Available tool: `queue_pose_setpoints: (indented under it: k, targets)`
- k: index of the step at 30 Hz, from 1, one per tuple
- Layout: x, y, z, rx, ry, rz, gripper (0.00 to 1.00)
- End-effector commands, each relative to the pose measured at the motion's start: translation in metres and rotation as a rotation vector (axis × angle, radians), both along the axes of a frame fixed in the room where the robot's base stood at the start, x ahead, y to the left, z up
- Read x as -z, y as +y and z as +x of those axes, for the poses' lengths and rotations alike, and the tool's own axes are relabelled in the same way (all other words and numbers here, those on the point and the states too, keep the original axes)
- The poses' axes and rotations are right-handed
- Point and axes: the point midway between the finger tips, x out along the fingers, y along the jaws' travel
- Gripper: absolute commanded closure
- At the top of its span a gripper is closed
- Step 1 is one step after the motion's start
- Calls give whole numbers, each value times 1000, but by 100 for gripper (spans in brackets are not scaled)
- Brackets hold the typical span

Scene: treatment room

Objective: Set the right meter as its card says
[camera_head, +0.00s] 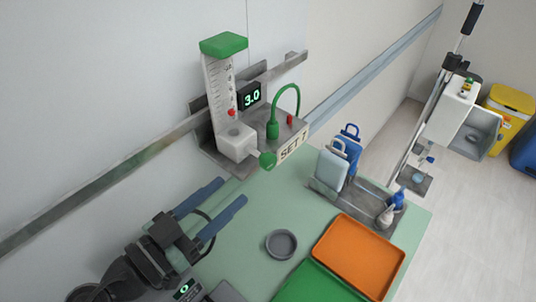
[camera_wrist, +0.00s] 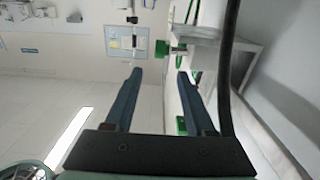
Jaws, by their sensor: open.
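One meter (camera_head: 220,95) shows in the head view, with a clear scaled tube, green cap and red float. Its display (camera_head: 251,95) reads 3.0. Its card (camera_head: 293,143) reads "SET 7". A green knob (camera_head: 267,159) sticks out from its white base (camera_head: 236,141). My gripper (camera_head: 230,192) is open and empty, below and left of the knob, apart from it. In the wrist view the gripper's blue fingers (camera_wrist: 160,73) point toward a green knob (camera_wrist: 163,48) beside a white body (camera_wrist: 196,32), with a gap between.
Below are a grey round dish (camera_head: 281,244), an orange tray (camera_head: 357,257), a green tray (camera_head: 318,284) and a holder with bottles (camera_head: 388,212).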

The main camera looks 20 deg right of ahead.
Motion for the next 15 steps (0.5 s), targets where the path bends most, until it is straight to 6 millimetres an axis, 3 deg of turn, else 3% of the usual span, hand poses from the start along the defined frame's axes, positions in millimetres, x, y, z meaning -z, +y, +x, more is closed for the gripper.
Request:
queue_pose_setpoints:
  k: [15]
  targets:
    - [-4, -84, 55, 3, 1, 3, 45]
